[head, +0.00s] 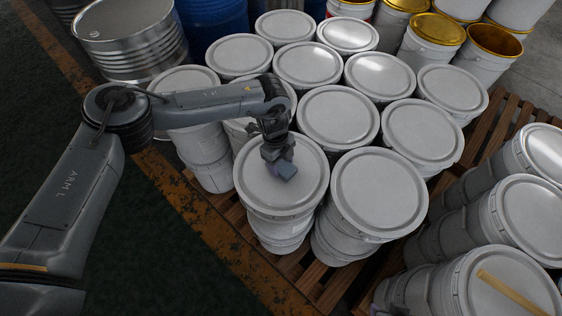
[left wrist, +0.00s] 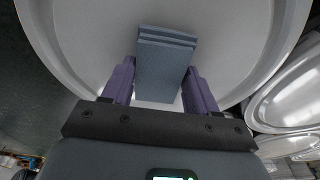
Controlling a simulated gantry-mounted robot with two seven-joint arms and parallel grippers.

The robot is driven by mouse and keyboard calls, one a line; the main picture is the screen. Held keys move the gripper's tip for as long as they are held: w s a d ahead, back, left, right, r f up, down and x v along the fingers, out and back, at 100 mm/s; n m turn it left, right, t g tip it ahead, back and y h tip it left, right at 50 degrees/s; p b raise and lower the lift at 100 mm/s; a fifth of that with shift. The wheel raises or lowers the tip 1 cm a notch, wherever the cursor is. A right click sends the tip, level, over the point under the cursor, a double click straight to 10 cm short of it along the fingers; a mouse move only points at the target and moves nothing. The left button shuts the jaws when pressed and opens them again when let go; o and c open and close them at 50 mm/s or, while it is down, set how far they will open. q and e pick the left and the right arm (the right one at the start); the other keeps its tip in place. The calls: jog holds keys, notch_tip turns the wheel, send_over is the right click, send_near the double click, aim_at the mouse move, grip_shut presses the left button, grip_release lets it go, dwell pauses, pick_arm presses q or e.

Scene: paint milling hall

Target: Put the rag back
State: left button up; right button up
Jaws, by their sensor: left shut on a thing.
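The rag (head: 284,168) is a folded blue-grey cloth over a white bucket lid (head: 256,190) in the head view. In the left wrist view the folded rag (left wrist: 165,62) lies between my two fingers, with the lid behind it. My left gripper (head: 277,156) is shut on the rag and points down at the lid; it also shows in the left wrist view (left wrist: 161,82). I cannot tell whether the rag touches the lid. My right gripper is not in view.
Several white lidded buckets (head: 378,195) stand close together on a wooden pallet (head: 228,218). More buckets (head: 527,212) stand at the right, one with a yellow stick (head: 512,292) on its lid. A metal drum (head: 130,38) and a blue drum (head: 212,22) stand behind.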

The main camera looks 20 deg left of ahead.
pick_arm(q)
jog(key=shift+f, duration=0.15)
jog(key=o, duration=1)
